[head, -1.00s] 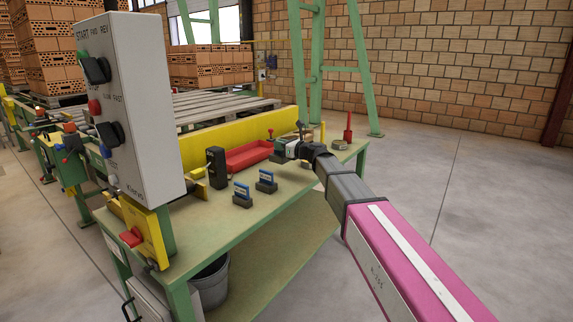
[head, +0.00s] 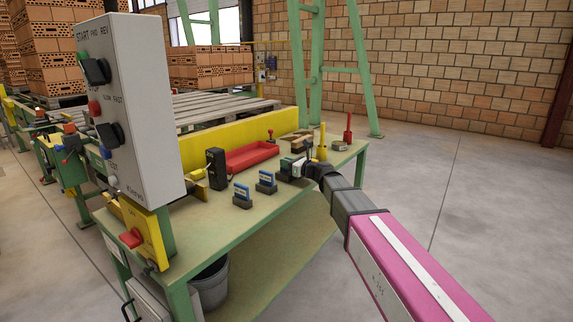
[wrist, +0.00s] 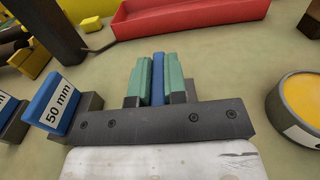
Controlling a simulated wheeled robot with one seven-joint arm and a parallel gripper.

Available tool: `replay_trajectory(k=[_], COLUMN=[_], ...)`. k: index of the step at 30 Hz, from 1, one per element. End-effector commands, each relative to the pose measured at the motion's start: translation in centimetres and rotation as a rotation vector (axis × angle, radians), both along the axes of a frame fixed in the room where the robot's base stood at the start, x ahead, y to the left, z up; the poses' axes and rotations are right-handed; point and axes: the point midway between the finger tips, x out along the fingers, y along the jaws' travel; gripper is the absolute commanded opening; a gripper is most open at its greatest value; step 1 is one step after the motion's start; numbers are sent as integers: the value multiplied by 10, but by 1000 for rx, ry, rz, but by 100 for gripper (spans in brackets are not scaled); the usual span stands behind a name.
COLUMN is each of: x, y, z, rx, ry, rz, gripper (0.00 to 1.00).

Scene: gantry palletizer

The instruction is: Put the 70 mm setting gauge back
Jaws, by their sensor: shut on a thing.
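My gripper (wrist: 158,82) is shut on a blue gauge (wrist: 158,78), a narrow strip between the green fingers in the wrist view. Its label is not visible. In the head view my gripper (head: 289,168) is low over the green bench top (head: 215,228), right of two blue gauges in dark holders. The nearer one to my gripper reads 50 mm (wrist: 59,103) and also shows in the head view (head: 266,179). The other gauge (head: 241,191) is further left, cut off in the wrist view. Whether a holder lies under the held gauge is unclear.
A red tray (head: 251,157) lies behind the gripper. A black upright block (head: 216,168) and a grey control box (head: 135,105) stand left.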

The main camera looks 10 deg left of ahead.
Motion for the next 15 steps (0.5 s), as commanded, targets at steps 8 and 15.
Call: replay_trajectory(k=[8,15], x=[0,0], y=[0,0], z=[-2,-1], rx=[0,0], ry=[0,0], rz=[0,0], gripper=[38,38])
